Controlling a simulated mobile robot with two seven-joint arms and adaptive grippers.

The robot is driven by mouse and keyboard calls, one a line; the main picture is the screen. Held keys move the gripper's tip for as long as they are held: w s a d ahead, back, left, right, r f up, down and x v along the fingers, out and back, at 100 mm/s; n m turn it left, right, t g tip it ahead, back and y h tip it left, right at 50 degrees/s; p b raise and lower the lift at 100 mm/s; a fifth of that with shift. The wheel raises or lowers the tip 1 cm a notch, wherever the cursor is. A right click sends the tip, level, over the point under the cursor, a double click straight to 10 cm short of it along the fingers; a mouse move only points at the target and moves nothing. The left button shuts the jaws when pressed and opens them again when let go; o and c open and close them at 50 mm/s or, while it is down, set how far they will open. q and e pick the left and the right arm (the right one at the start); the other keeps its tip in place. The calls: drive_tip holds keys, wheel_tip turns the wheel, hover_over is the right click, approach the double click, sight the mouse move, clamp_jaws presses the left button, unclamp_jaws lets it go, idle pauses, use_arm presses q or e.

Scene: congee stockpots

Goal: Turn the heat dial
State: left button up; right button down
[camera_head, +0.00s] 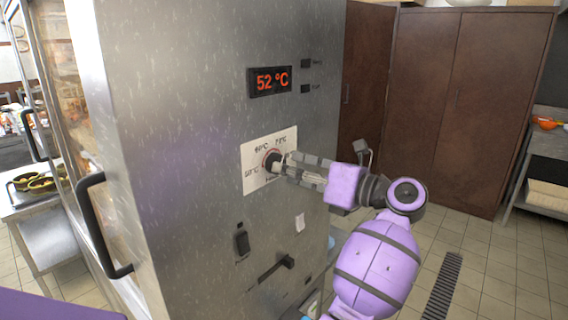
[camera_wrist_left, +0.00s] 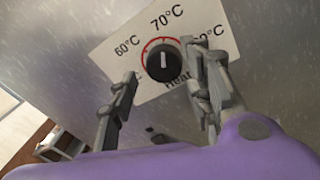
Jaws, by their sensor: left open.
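The heat dial (camera_wrist_left: 162,62) is a round black knob with a white pointer line and a red-marked ring. It sits on a white temperature plate (camera_wrist_left: 112,52) on the steel cabinet front. In the left wrist view the line points up, roughly toward the 70°C mark. My left gripper (camera_wrist_left: 160,64) is open, one finger on each side of the dial; I cannot tell if they touch it. In the head view the dial (camera_head: 270,160) is partly hidden by my left gripper (camera_head: 279,164). The display (camera_head: 270,81) above reads 52 °C. My right gripper is not in view.
A black switch (camera_head: 242,240) and a dark lever handle (camera_head: 275,267) are lower on the steel cabinet (camera_head: 190,130). A black door handle (camera_head: 100,225) sticks out at its left. Brown cupboards (camera_head: 430,100) stand behind, with open tiled floor before them.

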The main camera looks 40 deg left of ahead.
use_arm(q)
drive_tip(key=shift+a, duration=1.15)
